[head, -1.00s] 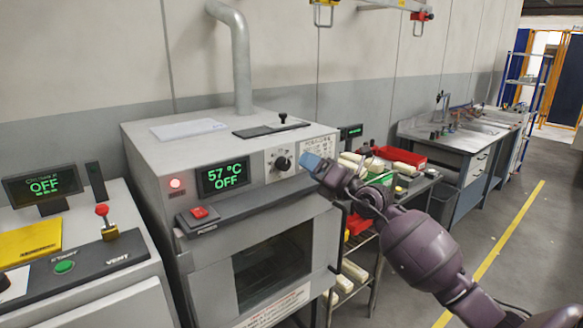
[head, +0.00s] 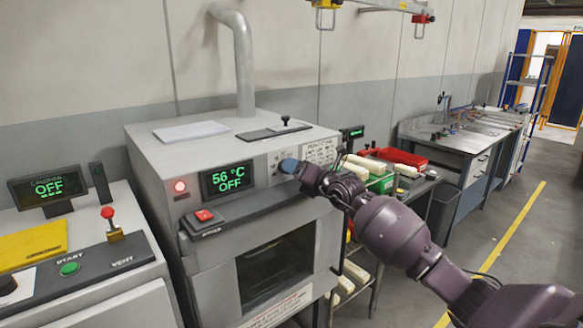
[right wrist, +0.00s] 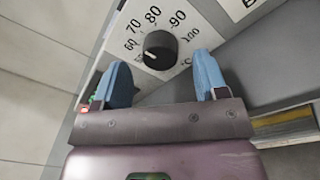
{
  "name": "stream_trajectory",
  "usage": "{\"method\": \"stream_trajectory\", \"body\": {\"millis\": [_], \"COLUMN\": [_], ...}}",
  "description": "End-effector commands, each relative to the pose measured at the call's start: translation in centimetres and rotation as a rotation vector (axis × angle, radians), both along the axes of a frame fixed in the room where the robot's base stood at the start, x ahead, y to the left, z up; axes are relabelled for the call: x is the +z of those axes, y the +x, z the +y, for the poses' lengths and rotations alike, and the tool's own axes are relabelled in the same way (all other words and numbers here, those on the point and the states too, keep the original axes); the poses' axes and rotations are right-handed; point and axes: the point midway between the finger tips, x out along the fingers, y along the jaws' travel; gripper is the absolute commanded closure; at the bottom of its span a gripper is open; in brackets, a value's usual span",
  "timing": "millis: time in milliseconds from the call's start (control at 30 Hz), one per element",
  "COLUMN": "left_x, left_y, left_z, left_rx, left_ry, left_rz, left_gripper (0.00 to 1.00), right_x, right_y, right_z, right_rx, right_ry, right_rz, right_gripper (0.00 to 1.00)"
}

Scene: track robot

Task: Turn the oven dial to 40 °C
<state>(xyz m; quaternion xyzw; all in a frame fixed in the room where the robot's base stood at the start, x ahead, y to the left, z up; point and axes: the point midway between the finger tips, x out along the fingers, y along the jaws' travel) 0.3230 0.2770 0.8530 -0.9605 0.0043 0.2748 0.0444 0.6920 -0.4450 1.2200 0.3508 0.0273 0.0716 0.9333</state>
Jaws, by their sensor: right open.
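The oven (head: 150,150) stands in the middle of the head view. Its green display (head: 229,179) reads 56 °C and OFF. The dial (right wrist: 160,50) is a black round knob on a white scale in the right wrist view, with numbers such as 60, 70, 80, 90 and 100 around it. Its white mark points to the lower left, near the 60 end. In the head view my gripper hides the dial. My right gripper (head: 289,166) is open, with blue fingertips in front of the panel. In the wrist view the dial lies ahead, between the two fingertips. My left gripper is not in view.
A red switch (head: 204,216) sits on the oven's front ledge, near a lit red lamp (head: 180,186). A second machine with a START button (head: 69,268) is at the left. A cart with a red bin (head: 400,158) stands right of the oven.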

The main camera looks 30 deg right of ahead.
Motion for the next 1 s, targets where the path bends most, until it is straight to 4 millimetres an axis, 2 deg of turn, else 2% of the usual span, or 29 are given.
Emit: {"method": "stream_trajectory", "body": {"millis": [100, 233, 600, 900, 933, 1000], "left_x": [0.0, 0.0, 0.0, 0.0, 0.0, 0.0], "left_y": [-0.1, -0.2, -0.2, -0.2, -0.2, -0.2], "left_z": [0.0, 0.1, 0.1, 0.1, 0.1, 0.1], "left_rx": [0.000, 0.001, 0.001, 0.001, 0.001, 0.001], "left_ry": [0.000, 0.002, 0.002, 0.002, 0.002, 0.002], "left_rz": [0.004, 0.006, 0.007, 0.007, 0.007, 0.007], "left_gripper": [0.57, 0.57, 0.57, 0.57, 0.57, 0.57], "right_x": [0.1, 0.0, 0.0, 0.0, 0.0, 0.0], "right_y": [1.3, 2.1, 2.5, 2.5, 2.5, 2.5], "right_z": [0.2, 0.3, 0.4, 0.4, 0.4, 0.4], "right_rx": [-0.001, 0.000, 0.001, 0.000, 0.001, 0.001], "right_ry": [-0.001, -0.001, 0.000, 0.000, 0.000, -0.001], "right_rz": [-0.001, 0.000, -0.001, 0.000, -0.001, -0.001], "right_gripper": [0.34, 0.34, 0.34, 0.80, 0.83, 0.83]}}
